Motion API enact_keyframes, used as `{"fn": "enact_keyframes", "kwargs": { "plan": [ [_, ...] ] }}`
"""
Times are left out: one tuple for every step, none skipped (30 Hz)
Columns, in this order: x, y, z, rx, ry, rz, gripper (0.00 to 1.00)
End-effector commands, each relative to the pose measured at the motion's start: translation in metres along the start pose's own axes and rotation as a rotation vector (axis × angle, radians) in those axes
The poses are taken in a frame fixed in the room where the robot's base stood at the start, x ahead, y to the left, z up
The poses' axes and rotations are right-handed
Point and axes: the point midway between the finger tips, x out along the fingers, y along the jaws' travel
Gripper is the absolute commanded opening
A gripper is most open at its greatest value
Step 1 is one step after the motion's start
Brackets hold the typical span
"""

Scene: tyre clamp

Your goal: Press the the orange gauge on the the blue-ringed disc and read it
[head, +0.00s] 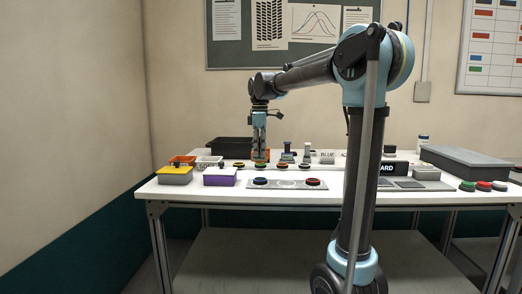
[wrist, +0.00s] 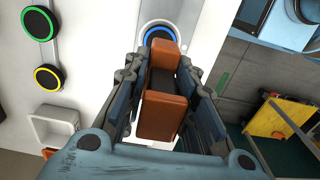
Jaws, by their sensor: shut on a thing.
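The orange gauge (wrist: 160,118) is an orange block with a dark middle band. My gripper (wrist: 166,85) is shut on it, with a finger on each side, in the wrist view. The blue-ringed disc (wrist: 160,34) lies just beyond the gauge's far end, partly hidden by it and the fingers. I cannot tell if gauge and disc touch. In the head view my gripper (head: 260,155) points down over the left part of the table. A disc that looks blue-ringed (head: 260,181) sits on the grey front plate, nearer the table's front edge.
Green-ringed (wrist: 38,23) and yellow-ringed (wrist: 48,77) discs lie left in the wrist view. A yellow-topped bin (head: 175,175) and a purple-fronted bin (head: 220,177) stand at the table's left. A black tray (head: 229,146) is behind. A long grey box (head: 465,162) is at the right.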

Motion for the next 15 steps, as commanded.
{"fn": "enact_keyframes", "kwargs": {
  "plan": [
    [0.002, 0.000, 0.001, 0.001, 0.000, 0.000, 0.06],
    [0.003, 0.001, 0.001, 0.002, 0.000, 0.000, 0.06],
    [0.006, 0.001, 0.002, 0.003, 0.000, 0.000, 0.06],
    [0.008, 0.001, 0.002, 0.003, 0.000, 0.000, 0.06],
    [0.010, 0.001, 0.003, 0.004, 0.000, 0.000, 0.06],
    [0.014, 0.002, 0.004, 0.005, 0.000, 0.000, 0.06],
    [0.016, 0.002, 0.004, 0.006, 0.000, 0.000, 0.06],
    [0.019, 0.002, 0.004, 0.007, 0.000, 0.000, 0.06],
    [0.023, 0.002, 0.005, 0.007, 0.000, 0.000, 0.06],
    [0.026, 0.002, 0.005, 0.008, 0.000, 0.000, 0.06],
    [0.029, 0.003, 0.006, 0.008, 0.000, 0.000, 0.06],
    [0.033, 0.003, 0.006, 0.009, 0.000, 0.000, 0.06],
    [0.036, 0.003, 0.006, 0.009, 0.000, 0.000, 0.06],
    [0.038, 0.003, 0.006, 0.009, 0.000, 0.000, 0.06],
    [0.042, 0.003, 0.006, 0.009, 0.000, 0.000, 0.06]
  ]
}}
